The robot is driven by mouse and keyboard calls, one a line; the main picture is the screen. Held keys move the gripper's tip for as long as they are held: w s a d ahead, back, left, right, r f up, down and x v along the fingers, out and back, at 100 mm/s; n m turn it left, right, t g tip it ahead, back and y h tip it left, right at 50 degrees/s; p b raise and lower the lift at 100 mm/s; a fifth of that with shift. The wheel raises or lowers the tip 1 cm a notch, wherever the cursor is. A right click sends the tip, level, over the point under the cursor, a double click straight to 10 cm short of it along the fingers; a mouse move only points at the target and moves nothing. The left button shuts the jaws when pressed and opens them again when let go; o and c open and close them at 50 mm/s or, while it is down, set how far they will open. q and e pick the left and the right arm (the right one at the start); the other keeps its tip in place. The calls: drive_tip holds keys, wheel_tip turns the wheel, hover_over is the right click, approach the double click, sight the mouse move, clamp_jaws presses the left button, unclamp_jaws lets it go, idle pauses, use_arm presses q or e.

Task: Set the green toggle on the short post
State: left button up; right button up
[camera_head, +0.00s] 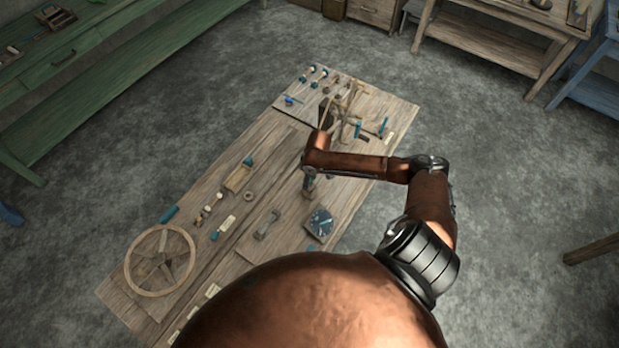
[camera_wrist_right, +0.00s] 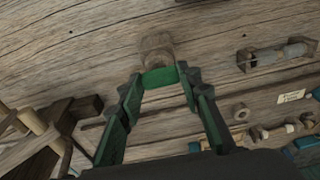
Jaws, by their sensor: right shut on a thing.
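In the right wrist view the green toggle (camera_wrist_right: 160,77) shows as a short green band between the fingertips of my right gripper (camera_wrist_right: 162,80), which is shut on it. A short wooden post (camera_wrist_right: 156,47) shows directly beyond the toggle, against the planks. The two look in line and touching or nearly so; I cannot tell whether the toggle is seated on the post. In the head view my right gripper (camera_head: 308,188) points down over the right half of the wooden bench, and the toggle cannot be made out there. My left gripper is not in view.
A wooden frame with pegs (camera_wrist_right: 35,120) stands close on the left of the wrist view. A spool-like piece (camera_wrist_right: 277,55) and a wooden ring (camera_wrist_right: 241,112) lie to the right. In the head view a dark dial (camera_head: 320,222) and a large wheel (camera_head: 160,262) lie on the bench (camera_head: 225,278).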

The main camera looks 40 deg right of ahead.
drive_tip(key=shift+f, duration=0.5)
drive_tip(key=o, duration=0.8)
drive_tip(key=r, duration=0.4)
drive_tip(key=s+r, duration=0.1)
drive_tip(key=r, duration=0.7)
drive_tip(key=shift+s+d, duration=0.2)
drive_tip(key=shift+d, duration=0.05)
drive_tip(key=shift+c, duration=0.2)
